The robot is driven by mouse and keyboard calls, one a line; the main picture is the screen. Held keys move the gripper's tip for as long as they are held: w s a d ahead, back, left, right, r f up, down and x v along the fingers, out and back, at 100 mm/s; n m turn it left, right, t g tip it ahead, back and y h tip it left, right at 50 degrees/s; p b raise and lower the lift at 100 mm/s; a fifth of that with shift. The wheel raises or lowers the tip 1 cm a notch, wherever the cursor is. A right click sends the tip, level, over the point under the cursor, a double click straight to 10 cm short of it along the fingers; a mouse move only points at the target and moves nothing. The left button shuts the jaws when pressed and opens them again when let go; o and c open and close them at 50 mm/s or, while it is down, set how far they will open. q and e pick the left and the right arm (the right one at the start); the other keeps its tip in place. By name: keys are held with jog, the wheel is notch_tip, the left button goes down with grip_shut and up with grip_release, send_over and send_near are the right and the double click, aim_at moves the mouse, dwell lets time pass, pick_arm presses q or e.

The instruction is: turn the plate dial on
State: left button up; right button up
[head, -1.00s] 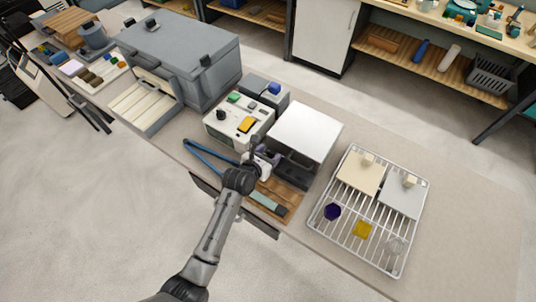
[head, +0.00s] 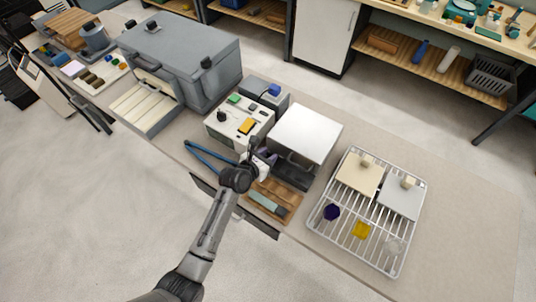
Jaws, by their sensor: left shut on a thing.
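The hot plate is the squat unit with a white flat top (head: 305,132) and a dark front (head: 292,174), in the middle of the bench. My left gripper (head: 262,160) reaches in from the bottom and is at the left end of that dark front. It is shut on a small part there, which I take to be the plate dial. The dial itself is hidden behind the fingers and hand, so its angle cannot be seen. My right gripper is not in view.
A control box (head: 239,123) with coloured buttons stands left of the plate. Blue tongs (head: 207,157) and a wooden tray (head: 292,203) lie near the front edge. A wire rack (head: 345,243) with tiles and coloured pieces is at right. A large grey furnace (head: 185,60) stands at left.

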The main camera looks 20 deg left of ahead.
pick_arm(q)
jog(key=shift+w+a+m+g+h, duration=0.1)
jog(key=shift+a+m+g+h, duration=0.15)
jog(key=shift+m+g+h, duration=0.65)
jog(key=shift+w+a+m+g+h, duration=0.1)
jog(key=shift+m+g+h, duration=0.4)
jog(key=shift+m+h, duration=0.9)
jog(key=o, duration=0.9)
